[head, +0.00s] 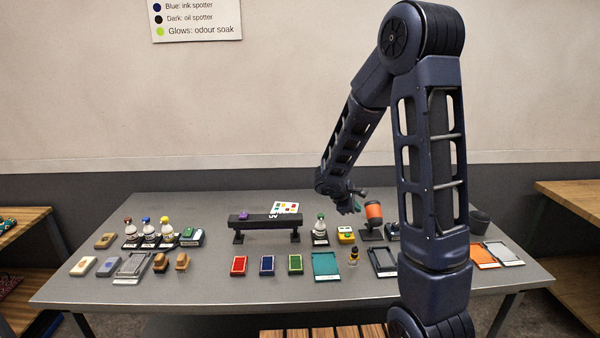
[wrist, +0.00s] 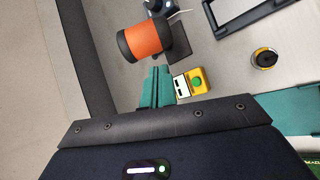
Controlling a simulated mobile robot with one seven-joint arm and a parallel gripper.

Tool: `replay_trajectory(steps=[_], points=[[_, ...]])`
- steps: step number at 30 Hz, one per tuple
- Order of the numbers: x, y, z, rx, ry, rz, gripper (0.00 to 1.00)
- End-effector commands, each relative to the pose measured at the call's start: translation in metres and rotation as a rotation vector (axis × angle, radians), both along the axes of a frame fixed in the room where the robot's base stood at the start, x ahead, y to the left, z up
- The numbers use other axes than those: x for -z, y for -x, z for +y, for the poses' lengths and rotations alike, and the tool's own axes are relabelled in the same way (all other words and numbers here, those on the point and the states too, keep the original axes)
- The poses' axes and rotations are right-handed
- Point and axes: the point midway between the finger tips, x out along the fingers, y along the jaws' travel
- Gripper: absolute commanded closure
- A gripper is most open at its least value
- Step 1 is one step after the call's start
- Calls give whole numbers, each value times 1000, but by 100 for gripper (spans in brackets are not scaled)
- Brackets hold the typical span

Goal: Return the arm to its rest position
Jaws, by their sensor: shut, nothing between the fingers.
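My arm rises at the right of the head view, bends at the top and reaches down over the table (head: 200,285). My gripper (head: 350,206) is above the back half of the table, close to an orange and black cylinder (head: 373,212). In the wrist view its green fingers (wrist: 158,76) are together with nothing between them. The wrist view also shows the orange cylinder (wrist: 143,41) beyond the fingertips and a yellow box with a green button (wrist: 197,83) just right of them. Whether the fingers touch anything cannot be told.
A black raised bar (head: 265,222) stands mid-table. Spray bottles (head: 149,231) stand at left, another bottle (head: 320,228) near my gripper. Red, blue and green pads (head: 267,265), a teal tray (head: 326,267) and a dark frame (head: 382,262) lie in front. Wooden benches (head: 575,205) flank the table.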

Motion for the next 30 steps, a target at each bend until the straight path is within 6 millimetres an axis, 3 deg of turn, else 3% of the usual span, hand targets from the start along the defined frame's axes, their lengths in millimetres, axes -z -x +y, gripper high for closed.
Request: replay_trajectory(steps=[1,6,15,30], points=[[-14,8,-8,46,-23,-21,100],[-49,36,-27,192,-106,-73,100],[-100,93,-49,431,-274,-157,100],[-159,189,-55,758,-619,-282,100]])
